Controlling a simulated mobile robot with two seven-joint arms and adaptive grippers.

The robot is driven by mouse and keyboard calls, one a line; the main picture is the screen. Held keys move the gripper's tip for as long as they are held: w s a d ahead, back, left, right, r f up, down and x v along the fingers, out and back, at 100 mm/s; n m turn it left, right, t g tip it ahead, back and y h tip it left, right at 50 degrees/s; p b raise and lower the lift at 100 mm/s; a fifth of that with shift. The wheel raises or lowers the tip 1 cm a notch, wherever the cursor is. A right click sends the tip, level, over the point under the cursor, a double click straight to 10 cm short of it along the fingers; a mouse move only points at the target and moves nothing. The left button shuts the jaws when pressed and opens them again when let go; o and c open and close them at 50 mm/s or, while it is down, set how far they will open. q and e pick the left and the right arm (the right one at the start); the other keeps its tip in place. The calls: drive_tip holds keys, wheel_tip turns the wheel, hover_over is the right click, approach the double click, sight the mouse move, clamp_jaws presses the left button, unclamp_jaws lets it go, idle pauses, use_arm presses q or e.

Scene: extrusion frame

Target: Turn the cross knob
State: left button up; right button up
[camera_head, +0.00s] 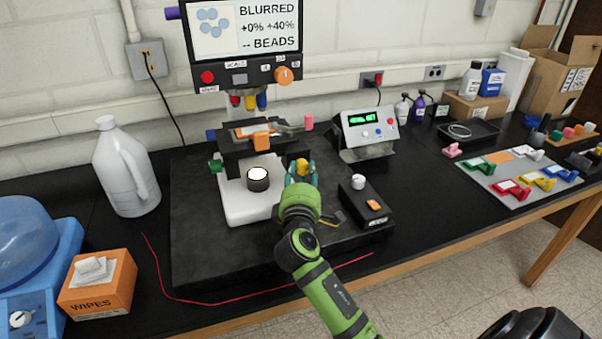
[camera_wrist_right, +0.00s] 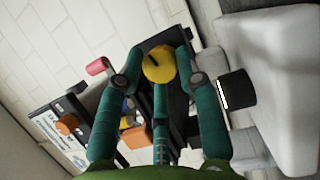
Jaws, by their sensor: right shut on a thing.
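A yellow round knob (camera_wrist_right: 158,63) with a dark mark on its face sits on the right side of the microscope-like instrument, and it also shows in the head view (camera_head: 302,163). I cannot make out a cross shape on it. The instrument has a white base (camera_head: 240,207) with a black cylinder (camera_head: 258,179), and a dark stage above with orange parts. My left gripper is not in view.
A screen (camera_head: 243,32) above reads "BLURRED +0% +40% -- BEADS". A black control box (camera_head: 366,209) with an orange switch stands right of the gripper. A meter (camera_head: 368,130) stands behind. A white jug (camera_head: 125,170) and wipes box (camera_head: 98,285) are left. A red wire crosses the front.

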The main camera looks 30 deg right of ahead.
drive_tip(key=shift+s+d, duration=0.1)
drive_tip(key=shift+d, duration=0.1)
drive_tip(key=o, duration=1.1)
drive_tip(key=shift+s+d+f, duration=0.1)
drive_tip(key=shift+d, duration=0.1)
drive_tip(key=shift+s+a, duration=0.25)
drive_tip(key=shift+a, duration=0.3)
drive_tip(key=v, duration=1.1)
drive_tip(key=shift+s+d, duration=0.15)
drive_tip(key=shift+d, duration=0.05)
